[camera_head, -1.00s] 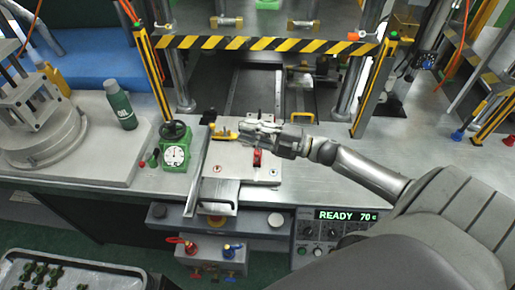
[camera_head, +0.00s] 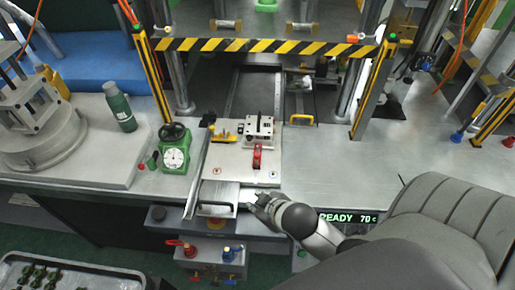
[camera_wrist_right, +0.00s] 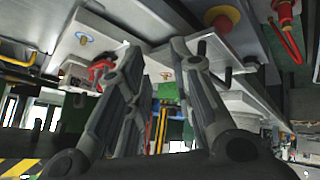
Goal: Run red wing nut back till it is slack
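The red wing nut (camera_head: 257,157) stands on the right half of the pale mould plate (camera_head: 228,167), in front of a small metal block (camera_head: 259,128). My right gripper (camera_head: 257,202) is at the plate's front right corner, nearer to me than the wing nut and apart from it. In the right wrist view its two fingers (camera_wrist_right: 157,52) are spread with nothing between them. A red part (camera_wrist_right: 101,70), seemingly the wing nut, shows beyond the left finger, partly hidden. My left gripper is not in view.
A yellow clamp handle (camera_head: 223,136) sits left of the block. A striped bar (camera_head: 250,45) spans the press behind. Red (camera_head: 181,245) and blue (camera_head: 232,250) valves are below the front edge. The bench right of the plate is clear.

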